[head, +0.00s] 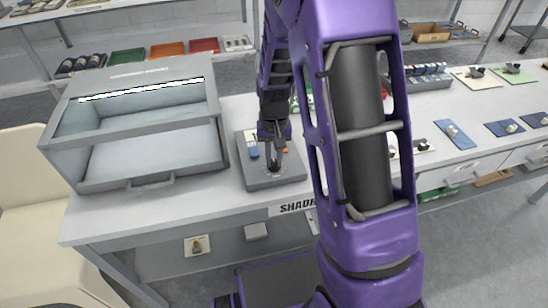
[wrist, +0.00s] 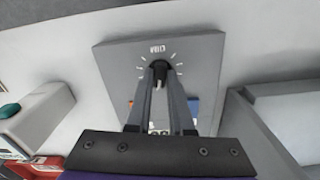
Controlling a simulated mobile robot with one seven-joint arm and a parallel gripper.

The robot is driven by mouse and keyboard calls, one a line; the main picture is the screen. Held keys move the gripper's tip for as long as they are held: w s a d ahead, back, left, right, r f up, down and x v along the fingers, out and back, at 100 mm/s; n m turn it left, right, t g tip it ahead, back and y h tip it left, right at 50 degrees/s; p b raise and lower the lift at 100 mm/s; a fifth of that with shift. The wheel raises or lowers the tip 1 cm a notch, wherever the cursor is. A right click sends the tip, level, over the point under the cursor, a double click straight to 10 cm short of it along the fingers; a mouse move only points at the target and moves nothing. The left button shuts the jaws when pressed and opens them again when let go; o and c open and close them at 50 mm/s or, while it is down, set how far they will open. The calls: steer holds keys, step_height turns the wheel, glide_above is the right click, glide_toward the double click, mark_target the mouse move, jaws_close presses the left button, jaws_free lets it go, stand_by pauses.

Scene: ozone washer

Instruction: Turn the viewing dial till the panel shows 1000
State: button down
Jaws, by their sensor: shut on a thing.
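The dial (wrist: 160,66) is a small black knob on a grey control box (wrist: 205,52), with tick marks fanned around it. My gripper (wrist: 160,73) is shut on the dial, its two fingers reaching onto it from below in the wrist view. In the head view my gripper (head: 273,166) comes down over the grey box (head: 290,176) on the bench. A blue patch (head: 253,151) shows on the box, and my gripper hides part of its top.
A large grey cabinet with an open front (head: 150,155) stands close left of the box. The white bench (head: 195,201) runs on to the right, with small plates and knobs beyond my arm. A "SHADE" label (head: 297,206) is on the bench's front edge.

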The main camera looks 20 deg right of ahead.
mark_target(274, 162)
stand_by(0.3)
steer(key=c, duration=0.8)
jaws_free()
step_height(274, 162, up, 18)
steer(key=p, duration=0.2)
steer(key=shift+f, duration=0.25)
